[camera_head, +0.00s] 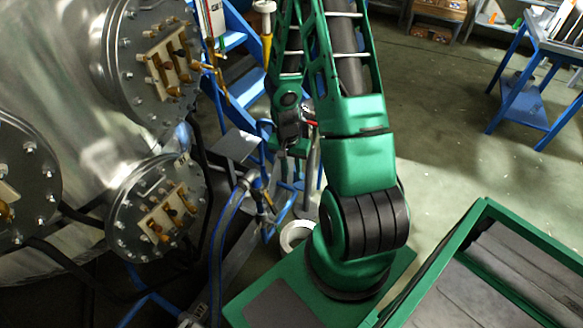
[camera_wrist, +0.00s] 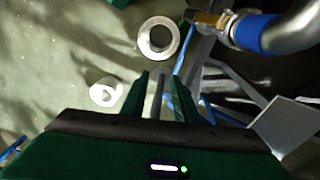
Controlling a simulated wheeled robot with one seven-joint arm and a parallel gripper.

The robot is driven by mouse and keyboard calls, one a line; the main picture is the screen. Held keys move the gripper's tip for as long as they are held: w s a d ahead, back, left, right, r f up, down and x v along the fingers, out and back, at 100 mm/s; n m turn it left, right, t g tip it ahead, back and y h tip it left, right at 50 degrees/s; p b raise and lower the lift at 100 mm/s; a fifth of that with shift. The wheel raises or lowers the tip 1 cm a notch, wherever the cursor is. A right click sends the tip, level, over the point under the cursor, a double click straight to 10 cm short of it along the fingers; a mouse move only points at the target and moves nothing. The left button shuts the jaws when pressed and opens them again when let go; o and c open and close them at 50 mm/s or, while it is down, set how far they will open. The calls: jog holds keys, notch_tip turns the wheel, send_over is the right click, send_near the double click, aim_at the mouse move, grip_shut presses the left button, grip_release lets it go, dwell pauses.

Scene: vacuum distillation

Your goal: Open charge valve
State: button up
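In the head view the fingertips are mostly hidden by my arm.
A large metal vessel (camera_head: 90,95) with bolted flanges fills the left. A white ring (camera_head: 296,235) lies on the floor; it also shows in the wrist view (camera_wrist: 173,40). Blue frames and pipes crowd the middle. A blue table (camera_head: 527,100) stands far right, with open floor before it.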

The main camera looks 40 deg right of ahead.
jog(key=shift+s+d+r, duration=0.1)
jog(key=shift+d+r, duration=0.1)
jog(key=shift+r, duration=0.65)
